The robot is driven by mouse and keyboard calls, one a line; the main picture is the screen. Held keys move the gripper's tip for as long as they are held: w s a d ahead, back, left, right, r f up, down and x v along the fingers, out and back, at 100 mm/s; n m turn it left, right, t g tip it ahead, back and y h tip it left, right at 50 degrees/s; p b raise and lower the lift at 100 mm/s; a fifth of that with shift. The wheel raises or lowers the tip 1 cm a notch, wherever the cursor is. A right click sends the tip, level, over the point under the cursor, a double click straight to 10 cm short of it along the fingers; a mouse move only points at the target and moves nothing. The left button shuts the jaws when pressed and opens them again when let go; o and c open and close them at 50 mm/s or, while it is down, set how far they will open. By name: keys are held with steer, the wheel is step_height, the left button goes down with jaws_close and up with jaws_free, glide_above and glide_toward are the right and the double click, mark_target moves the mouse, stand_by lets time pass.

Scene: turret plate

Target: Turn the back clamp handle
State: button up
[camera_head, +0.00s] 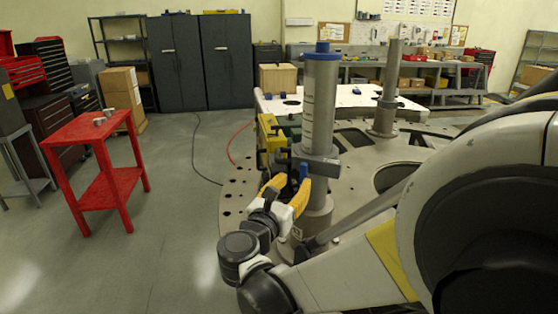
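A grey upright cylinder (321,100) with a blue cap stands on the round turret plate (235,203). A grey clamp (325,160) wraps around its lower part. A small blue handle (304,171) shows at the front of the clamp. I cannot tell from this view whether it is the back clamp handle. My gripper (291,182) has yellow fingers pointing up at the clamp. The fingers are apart, and the right fingertip overlaps the lower end of the blue handle. I cannot tell whether they touch. Nothing shows clearly between the fingers.
A yellow box-shaped part (268,133) stands just left of the cylinder. A second grey post (389,90) rises behind, on the right. My arm covers the lower right. A red table (92,130) stands at the left, with clear floor between it and the plate.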

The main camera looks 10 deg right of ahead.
mark_target(303, 170)
steer(key=b+x, duration=0.1)
steer(key=x, duration=0.7)
jaws_close()
